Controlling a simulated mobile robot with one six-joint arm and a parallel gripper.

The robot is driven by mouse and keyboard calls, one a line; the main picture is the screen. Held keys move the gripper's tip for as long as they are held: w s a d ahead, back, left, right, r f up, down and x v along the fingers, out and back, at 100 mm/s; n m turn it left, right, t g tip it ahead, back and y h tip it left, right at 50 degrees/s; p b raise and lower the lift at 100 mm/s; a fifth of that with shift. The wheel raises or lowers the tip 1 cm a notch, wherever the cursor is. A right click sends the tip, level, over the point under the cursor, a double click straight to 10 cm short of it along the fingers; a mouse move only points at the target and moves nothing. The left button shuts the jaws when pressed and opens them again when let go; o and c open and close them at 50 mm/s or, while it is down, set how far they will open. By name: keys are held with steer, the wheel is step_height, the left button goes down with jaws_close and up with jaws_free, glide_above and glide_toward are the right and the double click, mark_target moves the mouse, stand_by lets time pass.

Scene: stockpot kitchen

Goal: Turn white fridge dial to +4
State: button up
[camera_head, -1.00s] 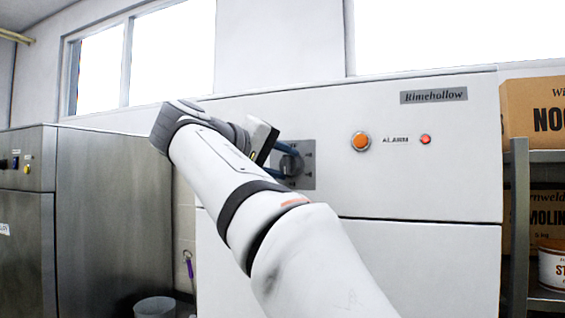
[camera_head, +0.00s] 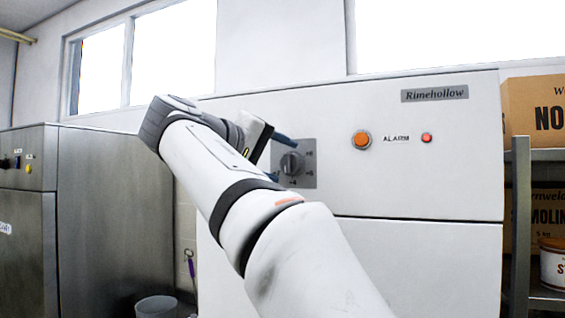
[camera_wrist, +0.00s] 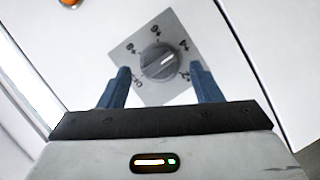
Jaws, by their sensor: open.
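The fridge dial (camera_head: 292,163) is a dark grey round knob on a grey square plate (camera_head: 308,182) on the white fridge front. It also shows in the wrist view (camera_wrist: 158,64), with number marks around it. Its white pointer line aims at the upper right in the wrist view, roughly at the mark that looks like +4. My gripper (camera_head: 277,157) is open and empty. In the wrist view the fingers (camera_wrist: 160,84) lie on either side below the knob, with visible gaps and no contact seen.
An orange lamp (camera_head: 362,140) and a small red alarm light (camera_head: 427,138) are right of the dial. A steel cabinet (camera_head: 115,215) stands at the left. A shelf with boxes (camera_head: 535,110) is at the right. A bin (camera_head: 156,306) stands on the floor.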

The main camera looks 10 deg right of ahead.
steer(key=v, duration=0.6)
steer(key=shift+s+f, duration=0.1)
stand_by(0.3)
